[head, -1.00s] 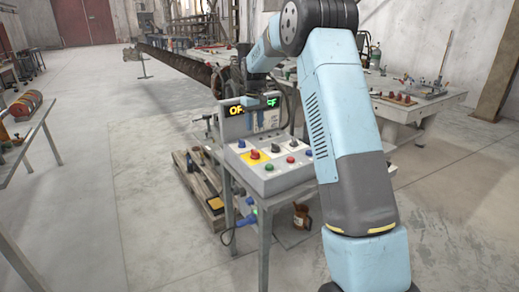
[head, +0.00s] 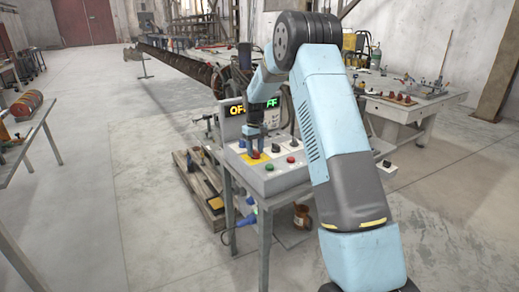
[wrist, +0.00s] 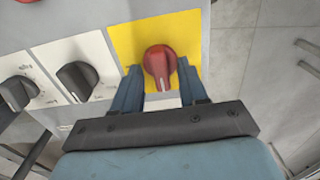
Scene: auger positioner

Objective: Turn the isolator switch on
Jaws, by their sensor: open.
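The isolator switch (wrist: 160,62) is a red rotary knob on a yellow plate (wrist: 125,38). Its white mark points down toward the gripper in the wrist view. My gripper (wrist: 158,69) is open, with one blue finger on each side of the red knob. A small gap seems to show on both sides; contact cannot be told. In the head view my gripper (head: 255,146) points down over the yellow plate, and the red knob (head: 254,154) shows just below it. The control panel (head: 272,183) stands on a grey table.
Two black rotary knobs (wrist: 78,80) on white plates sit left of the yellow plate in the wrist view. The panel also bears a green button (head: 269,167), a red button (head: 291,160) and lit displays (head: 236,111). A long auger (head: 185,62) lies behind.

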